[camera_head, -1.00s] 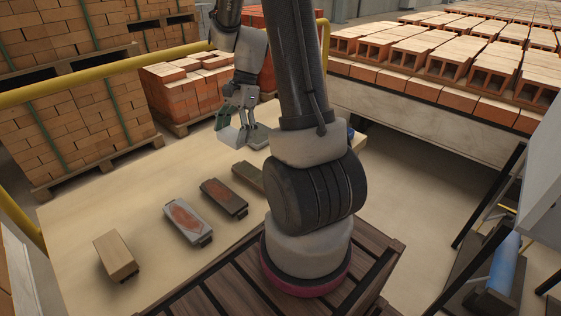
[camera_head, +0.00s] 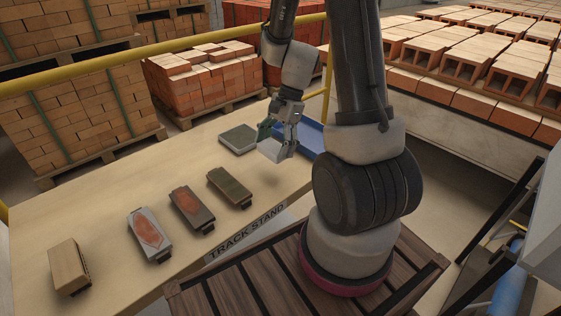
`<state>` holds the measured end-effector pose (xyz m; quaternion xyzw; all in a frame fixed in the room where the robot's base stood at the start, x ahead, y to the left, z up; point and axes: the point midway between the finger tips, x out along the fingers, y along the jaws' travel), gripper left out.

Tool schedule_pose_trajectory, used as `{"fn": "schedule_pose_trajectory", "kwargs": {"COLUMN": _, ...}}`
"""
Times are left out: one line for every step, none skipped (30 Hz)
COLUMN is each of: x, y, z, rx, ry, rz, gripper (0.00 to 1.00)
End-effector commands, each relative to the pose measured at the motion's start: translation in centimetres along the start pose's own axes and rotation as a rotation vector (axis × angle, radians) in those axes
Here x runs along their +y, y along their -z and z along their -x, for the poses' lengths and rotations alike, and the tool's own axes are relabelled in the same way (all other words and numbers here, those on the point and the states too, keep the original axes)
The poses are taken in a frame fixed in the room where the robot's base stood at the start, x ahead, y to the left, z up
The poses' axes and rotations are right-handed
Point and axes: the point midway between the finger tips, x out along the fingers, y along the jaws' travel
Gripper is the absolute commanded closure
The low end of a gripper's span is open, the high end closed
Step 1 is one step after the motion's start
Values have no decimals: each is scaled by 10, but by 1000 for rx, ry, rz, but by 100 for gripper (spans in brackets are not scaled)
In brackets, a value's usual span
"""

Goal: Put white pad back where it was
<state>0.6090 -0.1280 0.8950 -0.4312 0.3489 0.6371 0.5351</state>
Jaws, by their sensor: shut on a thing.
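The white pad (camera_head: 271,150) is a small pale block held between the fingers of my gripper (camera_head: 279,141). It appears to be above the tabletop, with a soft shadow below it to the right. The fingers and arm partly cover its upper side. A flat green-grey block (camera_head: 238,139) lies on the table just left of my gripper, apart from the pad. A blue tray (camera_head: 310,137) is just right of and behind my gripper, partly hidden by the arm.
On the pale table (camera_head: 115,195) lie a tan block (camera_head: 69,267), a grey block with a red patch (camera_head: 150,233), a dark block with a red patch (camera_head: 186,207) and an olive block (camera_head: 229,187). A "TRACK STAND" label (camera_head: 246,232) is on the front edge. A yellow rail (camera_head: 130,58) runs behind.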

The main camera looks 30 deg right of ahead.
Motion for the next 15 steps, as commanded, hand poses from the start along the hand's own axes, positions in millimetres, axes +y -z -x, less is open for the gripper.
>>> {"fn": "schedule_pose_trajectory", "kwargs": {"x": 1, "y": 3, "z": -7, "rx": -1, "ry": -2, "rz": -2, "gripper": 46}}
{"fn": "schedule_pose_trajectory", "kwargs": {"x": 1, "y": 4, "z": -10, "rx": 0, "ry": -2, "rz": -1, "gripper": 46}}
{"fn": "schedule_pose_trajectory", "kwargs": {"x": 1, "y": 6, "z": -13, "rx": 0, "ry": -2, "rz": -1, "gripper": 46}}
{"fn": "schedule_pose_trajectory", "kwargs": {"x": 1, "y": 7, "z": -16, "rx": 0, "ry": -1, "rz": -1, "gripper": 46}}
{"fn": "schedule_pose_trajectory", "kwargs": {"x": 1, "y": 8, "z": -19, "rx": -1, "ry": -1, "rz": -1, "gripper": 46}}
{"fn": "schedule_pose_trajectory", "kwargs": {"x": 1, "y": 10, "z": -24, "rx": -1, "ry": -2, "rz": -2, "gripper": 46}}
{"fn": "schedule_pose_trajectory", "kwargs": {"x": 1, "y": 12, "z": -29, "rx": -1, "ry": -3, "rz": -3, "gripper": 46}}
{"fn": "schedule_pose_trajectory", "kwargs": {"x": 2, "y": 14, "z": -34, "rx": -1, "ry": -4, "rz": -2, "gripper": 46}}
{"fn": "schedule_pose_trajectory", "kwargs": {"x": 1, "y": 17, "z": -40, "rx": -1, "ry": -2, "rz": -3, "gripper": 46}}
{"fn": "schedule_pose_trajectory", "kwargs": {"x": 2, "y": 18, "z": -44, "rx": -2, "ry": -2, "rz": -3, "gripper": 46}}
{"fn": "schedule_pose_trajectory", "kwargs": {"x": 2, "y": 20, "z": -47, "rx": -1, "ry": -2, "rz": -2, "gripper": 46}}
{"fn": "schedule_pose_trajectory", "kwargs": {"x": 1, "y": 22, "z": -50, "rx": 1, "ry": -1, "rz": -1, "gripper": 46}}
{"fn": "schedule_pose_trajectory", "kwargs": {"x": 1, "y": 22, "z": -52, "rx": 1, "ry": 0, "rz": -1, "gripper": 46}}
{"fn": "schedule_pose_trajectory", "kwargs": {"x": 1, "y": 23, "z": -53, "rx": 1, "ry": 0, "rz": -1, "gripper": 46}}
{"fn": "schedule_pose_trajectory", "kwargs": {"x": 1, "y": 23, "z": -53, "rx": 1, "ry": 1, "rz": -1, "gripper": 46}}
